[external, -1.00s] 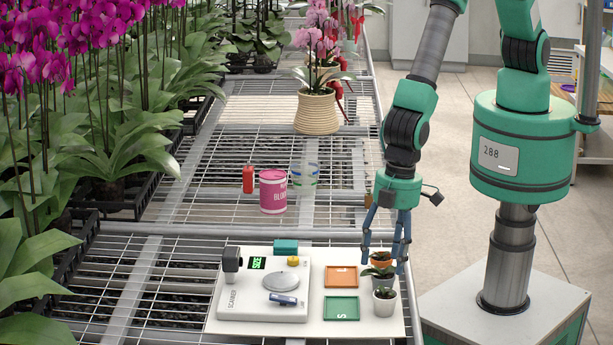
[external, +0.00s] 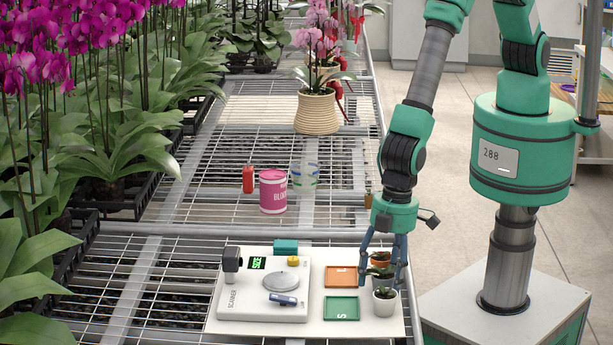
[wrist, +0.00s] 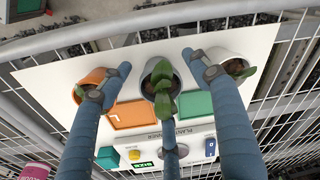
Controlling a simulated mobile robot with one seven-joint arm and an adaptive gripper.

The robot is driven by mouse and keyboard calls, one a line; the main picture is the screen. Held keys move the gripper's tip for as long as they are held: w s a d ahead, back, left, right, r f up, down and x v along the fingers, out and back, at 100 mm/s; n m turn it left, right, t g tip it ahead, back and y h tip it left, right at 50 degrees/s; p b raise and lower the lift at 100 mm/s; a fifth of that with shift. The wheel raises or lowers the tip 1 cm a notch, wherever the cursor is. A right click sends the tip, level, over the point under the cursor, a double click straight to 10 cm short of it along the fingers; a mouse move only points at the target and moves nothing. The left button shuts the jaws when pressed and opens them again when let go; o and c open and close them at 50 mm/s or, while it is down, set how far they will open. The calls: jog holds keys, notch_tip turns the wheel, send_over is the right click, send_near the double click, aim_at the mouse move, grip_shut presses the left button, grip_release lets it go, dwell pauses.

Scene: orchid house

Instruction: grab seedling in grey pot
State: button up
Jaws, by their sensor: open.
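Three small potted seedlings stand in a row on the white board. The grey pot (wrist: 149,70) is in the middle, and its green seedling (wrist: 163,88) rises toward the wrist camera. An orange pot (wrist: 92,79) stands to its left in the wrist view and a white pot (wrist: 228,58) to its right; the white pot (external: 385,305) is nearest the external camera. My gripper (wrist: 158,68) is open, pointing down. Its fingers straddle the grey pot, with one tip by the orange pot and another by the white pot. In the external view, my gripper (external: 384,280) partly hides the pots.
An orange tray (external: 341,269) and a green tray (external: 341,308) lie left of the pots. A scanner (external: 236,305) stands farther left on the board.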

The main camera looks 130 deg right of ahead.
jog(key=shift+f, duration=0.45)
jog(key=c, duration=1.3)
jog(key=shift+w+r, duration=0.1)
jog(key=shift+r, duration=0.1)
jog(key=shift+r, duration=0.55)
notch_tip(320, 180, up, 2)
jog(key=shift+r, duration=0.1)
jog(key=s+d+r+p, duration=0.1)
jog(key=s+d, duration=0.1)
jog(key=s, duration=1.4)
jog(key=shift+d+r, duration=0.2)
jog(key=shift+d, duration=0.05)
